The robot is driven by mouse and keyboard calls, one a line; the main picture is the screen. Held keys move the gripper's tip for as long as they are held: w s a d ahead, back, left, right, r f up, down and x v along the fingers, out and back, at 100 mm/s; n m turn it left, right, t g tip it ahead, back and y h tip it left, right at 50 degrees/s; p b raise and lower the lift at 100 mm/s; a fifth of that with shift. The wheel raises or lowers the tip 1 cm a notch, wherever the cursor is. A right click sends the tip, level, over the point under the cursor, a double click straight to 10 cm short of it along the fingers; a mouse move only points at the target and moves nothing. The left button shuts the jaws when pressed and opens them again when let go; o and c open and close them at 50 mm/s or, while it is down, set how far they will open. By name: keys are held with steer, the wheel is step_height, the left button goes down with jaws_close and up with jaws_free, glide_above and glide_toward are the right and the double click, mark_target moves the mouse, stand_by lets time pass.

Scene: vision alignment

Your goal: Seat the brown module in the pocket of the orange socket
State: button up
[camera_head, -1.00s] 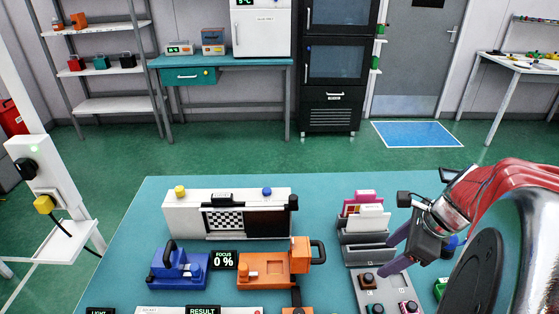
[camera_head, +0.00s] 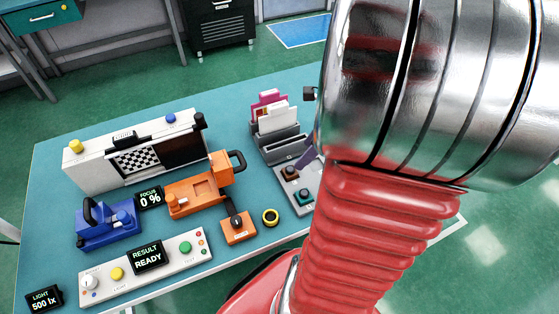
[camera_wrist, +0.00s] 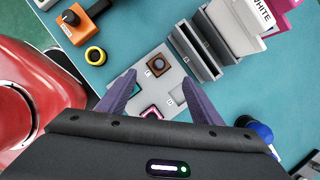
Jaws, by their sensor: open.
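The brown module (camera_head: 289,173) sits in a grey tray (camera_wrist: 172,80) and also shows in the wrist view (camera_wrist: 158,65). My gripper (camera_wrist: 158,80) is open and empty, its two purple fingers pointing toward the tray. The brown module appears between and just past the fingertips; I cannot tell the height gap. In the head view my arm hides most of the gripper; one purple finger shows near the tray. The orange socket (camera_head: 212,180) stands on the teal table left of the tray, its shallow pocket visible and empty.
A teal module (camera_wrist: 135,89) and a pink-rimmed one (camera_wrist: 152,112) share the tray. A grey card rack (camera_head: 280,145) stands behind it. A yellow-black ring (camera_head: 270,216), an orange base with a black knob (camera_head: 238,228) and a blue fixture (camera_head: 108,225) stand nearby.

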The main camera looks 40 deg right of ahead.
mark_target(290, 169)
steer(key=shift+x, duration=2.15)
steer(key=shift+x, duration=2.6)
steer(key=shift+a, duration=0.1)
steer(key=shift+c, duration=0.2)
steer(key=shift+r, duration=0.1)
steer(key=c, duration=0.9)
